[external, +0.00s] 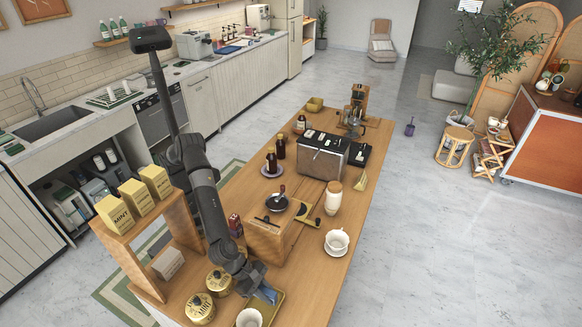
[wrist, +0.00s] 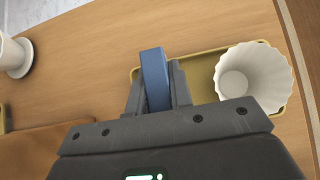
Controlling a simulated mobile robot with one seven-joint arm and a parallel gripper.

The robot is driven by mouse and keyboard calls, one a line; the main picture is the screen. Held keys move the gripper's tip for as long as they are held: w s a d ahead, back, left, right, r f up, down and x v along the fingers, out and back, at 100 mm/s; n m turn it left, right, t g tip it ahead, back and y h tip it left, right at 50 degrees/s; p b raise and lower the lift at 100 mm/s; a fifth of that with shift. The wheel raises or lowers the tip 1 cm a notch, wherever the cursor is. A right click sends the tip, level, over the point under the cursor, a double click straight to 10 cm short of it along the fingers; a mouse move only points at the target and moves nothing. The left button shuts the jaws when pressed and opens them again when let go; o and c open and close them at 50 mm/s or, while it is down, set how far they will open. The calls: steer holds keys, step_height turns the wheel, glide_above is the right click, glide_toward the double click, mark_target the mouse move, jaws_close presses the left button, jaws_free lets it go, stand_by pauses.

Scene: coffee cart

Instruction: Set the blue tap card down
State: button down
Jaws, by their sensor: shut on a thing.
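The blue tap card (wrist: 154,76) is upright on its edge between the fingers of my gripper (wrist: 160,90) in the wrist view. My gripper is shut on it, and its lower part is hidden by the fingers. In the external view, my gripper (external: 252,278) holds the blue card (external: 266,293) at the front of the wooden counter. The card is over or beside a yellow tray (external: 276,308); I cannot tell whether it touches the tray. The tray also shows in the wrist view (wrist: 203,70).
A white fluted cup (wrist: 254,78) stands on the tray, right of the card. A white cup on a saucer (external: 337,242) stands at the counter's right. Gold tins (external: 200,308) stand left of my gripper, near a wooden shelf with yellow boxes (external: 115,214). Bare counter (external: 305,290) lies to the right.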

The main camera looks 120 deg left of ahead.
steer(key=shift+f, duration=1.45)
steer(key=shift+f, duration=0.1)
steer(key=c, duration=1.3)
jaws_free()
